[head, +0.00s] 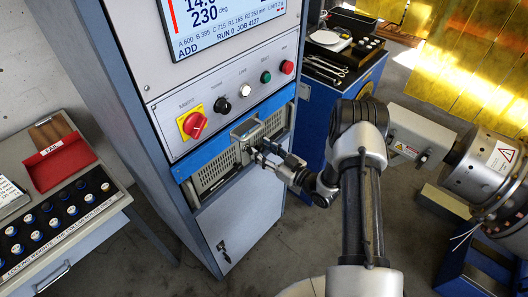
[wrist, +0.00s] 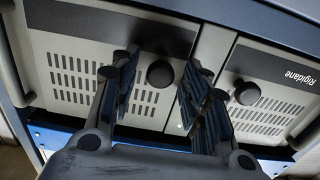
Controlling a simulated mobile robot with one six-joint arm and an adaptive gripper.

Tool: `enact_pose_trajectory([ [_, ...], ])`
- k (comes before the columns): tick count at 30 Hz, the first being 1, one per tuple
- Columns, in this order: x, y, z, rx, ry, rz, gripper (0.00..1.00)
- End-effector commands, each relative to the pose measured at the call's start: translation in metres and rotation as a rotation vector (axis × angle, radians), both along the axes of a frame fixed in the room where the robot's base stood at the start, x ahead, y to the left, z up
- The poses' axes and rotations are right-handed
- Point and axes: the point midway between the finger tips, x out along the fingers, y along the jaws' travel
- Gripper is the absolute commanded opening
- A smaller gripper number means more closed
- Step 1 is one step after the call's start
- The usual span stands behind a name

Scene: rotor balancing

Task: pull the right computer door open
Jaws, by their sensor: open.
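The computer (head: 212,174) sits in the blue-framed cabinet below the control panel. In the wrist view it shows two pale vented doors side by side, the left-hand one (wrist: 75,72) and the right-hand one (wrist: 262,68), which bears the word Rigidane. Both look closed. Each has a dark round knob, one on the left-hand door (wrist: 160,74) and one on the right-hand door (wrist: 246,92). My gripper (wrist: 162,60) is open, its fingers on either side of the left-hand knob in that picture. Contact cannot be told. In the head view my gripper (head: 257,150) hides part of the computer front.
Above the computer are a red rotary switch (head: 195,125) and several buttons. A lower cabinet door (head: 238,222) with a key is below. A trolley with a red tray (head: 62,160) stands left, a blue tool bench (head: 312,112) behind, and a large metal machine (head: 487,170) right.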

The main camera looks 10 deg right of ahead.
Motion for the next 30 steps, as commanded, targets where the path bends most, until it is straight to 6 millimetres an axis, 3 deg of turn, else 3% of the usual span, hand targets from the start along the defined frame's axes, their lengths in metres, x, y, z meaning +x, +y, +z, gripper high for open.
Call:
enact_pose_trajectory([
  [6,0.0001,-0.0002,0.0002,0.0,0.0,0.0,0.41],
  [24,-0.0002,-0.0002,0.0,-0.001,0.001,0.0,0.01],
  [30,-0.0002,-0.0002,-0.0001,-0.001,0.001,0.0,0.0],
])
